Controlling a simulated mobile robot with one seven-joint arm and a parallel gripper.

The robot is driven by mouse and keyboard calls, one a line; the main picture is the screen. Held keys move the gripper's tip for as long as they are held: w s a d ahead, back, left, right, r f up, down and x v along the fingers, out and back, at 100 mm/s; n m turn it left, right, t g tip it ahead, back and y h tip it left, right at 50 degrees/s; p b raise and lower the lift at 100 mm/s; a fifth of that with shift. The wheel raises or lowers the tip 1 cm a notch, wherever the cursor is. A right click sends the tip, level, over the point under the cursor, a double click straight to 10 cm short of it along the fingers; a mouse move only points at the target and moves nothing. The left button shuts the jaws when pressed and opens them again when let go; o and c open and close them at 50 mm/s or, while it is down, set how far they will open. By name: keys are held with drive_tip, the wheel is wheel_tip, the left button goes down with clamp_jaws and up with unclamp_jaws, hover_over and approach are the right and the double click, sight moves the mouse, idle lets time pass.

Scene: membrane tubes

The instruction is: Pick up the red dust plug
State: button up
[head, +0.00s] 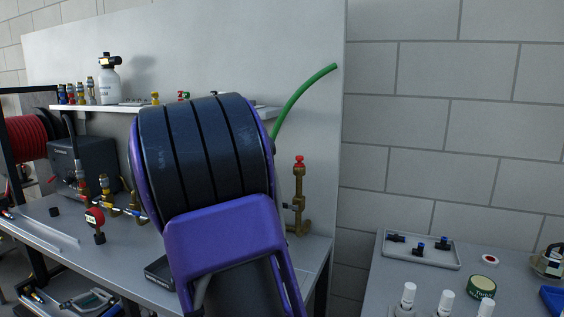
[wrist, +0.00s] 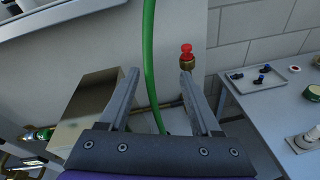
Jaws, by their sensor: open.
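The red dust plug (head: 299,162) sits on top of an upright brass fitting (head: 299,215) at the right end of the left bench. In the wrist view the plug (wrist: 186,49) is on its brass collar (wrist: 188,64), just beyond the tip of the right finger. My gripper (wrist: 158,80) is open, with nothing held between its fingers. A green hose (wrist: 150,60) crosses the picture between the fingers, left of the plug; its depth relative to them is hard to judge. In the head view my arm hides the gripper.
The green hose (head: 300,92) curves up behind my arm. A shelf (head: 85,107) with a white bottle (head: 110,82) is on the back panel. The right table holds a tray (head: 450,262) with black fittings, several white bottles and a green tape roll (head: 481,286).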

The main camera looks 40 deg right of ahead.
drive_tip(key=n+g, duration=0.2)
approach(299, 163)
drive_tip(key=p+x, duration=0.1)
drive_tip(key=x, duration=1.2)
drive_tip(key=shift+w+d+h+p, duration=0.2)
drive_tip(key=shift+d+h+p, duration=0.1)
drive_tip(key=shift+d+p, duration=0.1)
drive_tip(key=shift+a+r, duration=0.1)
drive_tip(key=shift+r, duration=0.05)
clamp_jaws()
